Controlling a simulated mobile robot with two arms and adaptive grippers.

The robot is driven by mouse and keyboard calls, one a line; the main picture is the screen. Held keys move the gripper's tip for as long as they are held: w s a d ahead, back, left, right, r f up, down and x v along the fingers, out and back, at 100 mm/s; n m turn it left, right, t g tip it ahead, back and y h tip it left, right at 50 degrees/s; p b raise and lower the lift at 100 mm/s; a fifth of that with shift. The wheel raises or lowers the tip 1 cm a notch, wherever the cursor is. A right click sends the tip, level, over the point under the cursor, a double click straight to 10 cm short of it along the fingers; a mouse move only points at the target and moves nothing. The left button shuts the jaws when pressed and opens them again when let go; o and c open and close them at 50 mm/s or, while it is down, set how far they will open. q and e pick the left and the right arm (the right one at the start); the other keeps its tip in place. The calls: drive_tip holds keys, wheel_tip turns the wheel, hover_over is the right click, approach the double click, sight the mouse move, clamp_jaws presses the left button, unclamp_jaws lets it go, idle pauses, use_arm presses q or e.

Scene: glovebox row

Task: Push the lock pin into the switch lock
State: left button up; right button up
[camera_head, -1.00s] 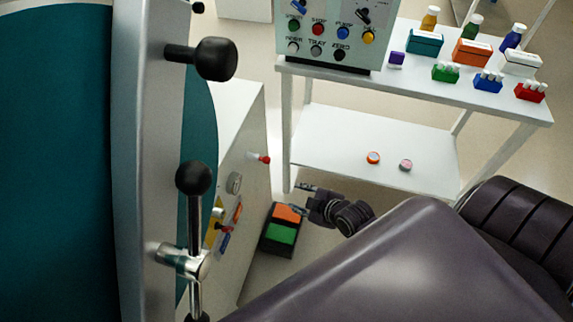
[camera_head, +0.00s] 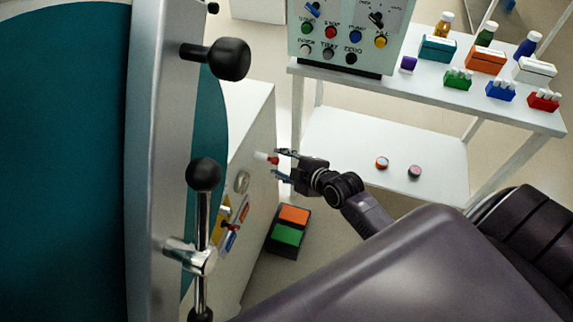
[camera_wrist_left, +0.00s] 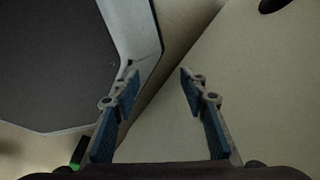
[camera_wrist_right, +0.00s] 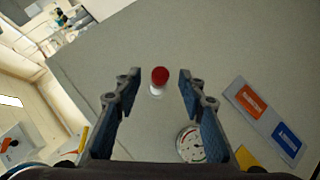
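The lock pin is a small white cylinder with a red end; in the right wrist view the red end (camera_wrist_right: 159,75) faces me, midway between the fingertips and apart from both. In the head view the pin (camera_head: 262,157) stands out from the side of the white cabinet (camera_head: 249,130). My right gripper (camera_head: 281,164) is open with its fingers either side of the red end; it also shows in the right wrist view (camera_wrist_right: 160,80). My left gripper (camera_wrist_left: 158,78) is open and empty in the left wrist view. The switch lock itself is hard to make out.
A round gauge (camera_wrist_right: 191,144) and an orange-and-blue label plate (camera_wrist_right: 265,119) sit on the cabinet face near the pin. A black box with orange and green pads (camera_head: 289,234) stands below. A white table (camera_head: 440,95) stands behind. A large door with black knobs fills the left.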

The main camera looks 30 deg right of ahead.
drive_tip(key=shift+w+f, duration=0.1)
drive_tip(key=shift+w, duration=0.05)
clamp_jaws()
idle(0.4)
